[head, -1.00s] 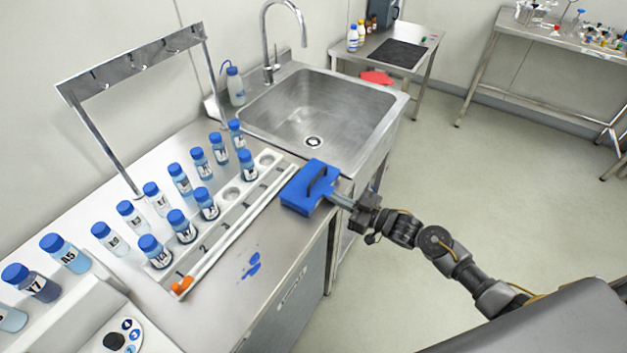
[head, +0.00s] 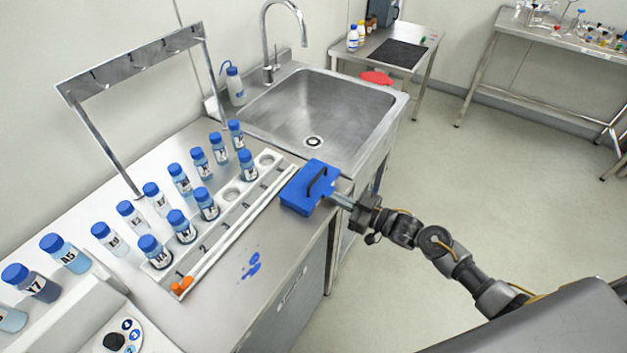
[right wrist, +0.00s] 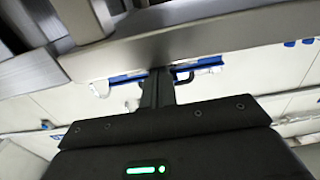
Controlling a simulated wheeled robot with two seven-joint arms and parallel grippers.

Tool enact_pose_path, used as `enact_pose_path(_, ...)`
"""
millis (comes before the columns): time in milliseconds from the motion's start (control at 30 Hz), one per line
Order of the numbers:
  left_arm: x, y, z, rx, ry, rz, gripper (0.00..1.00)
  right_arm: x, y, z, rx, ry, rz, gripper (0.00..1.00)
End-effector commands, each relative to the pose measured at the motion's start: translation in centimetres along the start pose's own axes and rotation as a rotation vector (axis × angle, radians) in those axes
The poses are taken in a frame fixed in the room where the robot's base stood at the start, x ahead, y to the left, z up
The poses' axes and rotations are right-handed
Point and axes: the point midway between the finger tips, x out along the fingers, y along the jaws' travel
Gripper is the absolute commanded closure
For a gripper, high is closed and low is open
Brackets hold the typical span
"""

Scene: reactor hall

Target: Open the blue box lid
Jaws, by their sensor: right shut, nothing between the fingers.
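The blue box (head: 298,200) stands on the steel bench near its front right corner, beside the sink. Its blue lid looks shut, with a black handle (head: 318,182) on top. My right gripper (head: 338,200) is shut and empty at the box's right side, its fingertips close to the wall under the lid edge. I cannot tell whether they touch. In the right wrist view the shut fingers (right wrist: 157,88) point at a blue strip of the box (right wrist: 128,78), with part of the black handle beside them. My left gripper is not in view.
A white rack (head: 225,240) with several blue-capped bottles stands left of the box. Orange pieces (head: 182,286) lie at its near end. The sink (head: 320,115) is behind the box. A blue stain (head: 250,266) marks the bench; open floor lies to the right.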

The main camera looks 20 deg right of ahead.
Motion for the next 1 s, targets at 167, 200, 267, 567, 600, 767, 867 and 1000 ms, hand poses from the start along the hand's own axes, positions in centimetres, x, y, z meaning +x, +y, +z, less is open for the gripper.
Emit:
enact_pose_path(167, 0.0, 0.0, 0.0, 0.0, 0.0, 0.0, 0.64, 0.0, 0.0, 0.0, 0.0, 0.0, 0.0, 1.0)
enact_pose_path(200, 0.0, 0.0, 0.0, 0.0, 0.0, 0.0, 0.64, 0.0, 0.0, 0.0, 0.0, 0.0, 0.0, 1.0)
enact_pose_path(267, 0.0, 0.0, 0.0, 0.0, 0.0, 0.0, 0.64, 0.0, 0.0, 0.0, 0.0, 0.0, 0.0, 1.0)
enact_pose_path(567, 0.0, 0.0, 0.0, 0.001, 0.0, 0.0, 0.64, 0.3, 0.0, 0.0, 0.0, 0.001, 0.0, 1.0)
enact_pose_path(600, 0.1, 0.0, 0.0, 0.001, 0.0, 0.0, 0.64, 0.4, 0.0, 0.0, 0.0, 0.001, 0.0, 1.0)
enact_pose_path(767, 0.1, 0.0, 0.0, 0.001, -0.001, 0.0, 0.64, 1.0, 0.0, 0.0, 0.0, 0.001, 0.0, 1.0)
enact_pose_path(867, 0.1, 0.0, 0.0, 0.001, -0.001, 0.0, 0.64, 1.2, 0.0, 0.0, 0.0, 0.001, -0.001, 1.0)
enact_pose_path(1000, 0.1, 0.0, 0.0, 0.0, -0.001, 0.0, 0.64, 1.2, 0.0, 0.0, 0.0, 0.0, -0.001, 1.0)
